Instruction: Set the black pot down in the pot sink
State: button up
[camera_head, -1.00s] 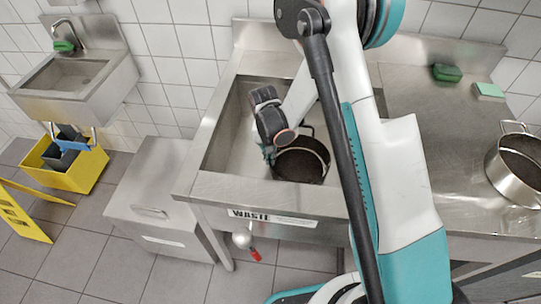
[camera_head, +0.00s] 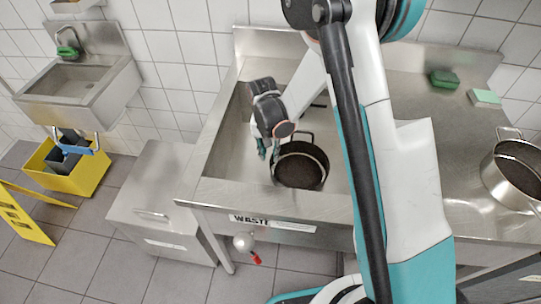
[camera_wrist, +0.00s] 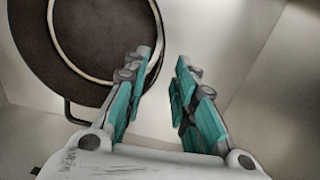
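The black pot (camera_head: 299,170) stands in the deep steel sink basin (camera_head: 229,165), with its dark inside facing up. Its rim and a side handle show in the wrist view (camera_wrist: 75,60). My gripper (camera_head: 268,150) is inside the basin at the pot's left side. In the wrist view my gripper (camera_wrist: 163,70) has its two teal fingers apart, with nothing between them. The left finger overlaps the pot's rim in the picture; I cannot tell if it touches.
A second, steel pot (camera_head: 515,170) stands on the counter (camera_head: 440,130) at the right. Green sponges (camera_head: 444,79) lie at the back. The basin's front edge (camera_head: 280,200) and side walls surround my gripper. A hand sink (camera_head: 80,85) is at the far left.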

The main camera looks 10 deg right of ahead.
notch_tip(320, 180, up, 7)
jog(key=p, duration=0.1)
jog(key=shift+a+f+p, duration=0.15)
jog(key=shift+a+p, duration=0.05)
jog(key=shift+p, duration=0.2)
jog(key=s+d+r+n+t+y, duration=0.1)
jog(key=s+d+r+t, duration=0.2)
jog(key=r, duration=0.6)
jog(key=s+d+r+n+t, duration=0.1)
jog(key=s+d+r, duration=0.3)
jog(key=r, duration=0.6)
jog(key=s+d+r+t, duration=0.1)
jog(key=s+d+r, duration=0.1)
jog(key=s, duration=0.5)
jog(key=s+d+r+n+t, duration=0.1)
jog(key=s+r+t, duration=0.1)
jog(key=s, duration=0.5)
jog(key=shift+s+d+r+n+t, duration=0.3)
jog(key=shift+d+r, duration=0.1)
jog(key=shift+r, duration=0.25)
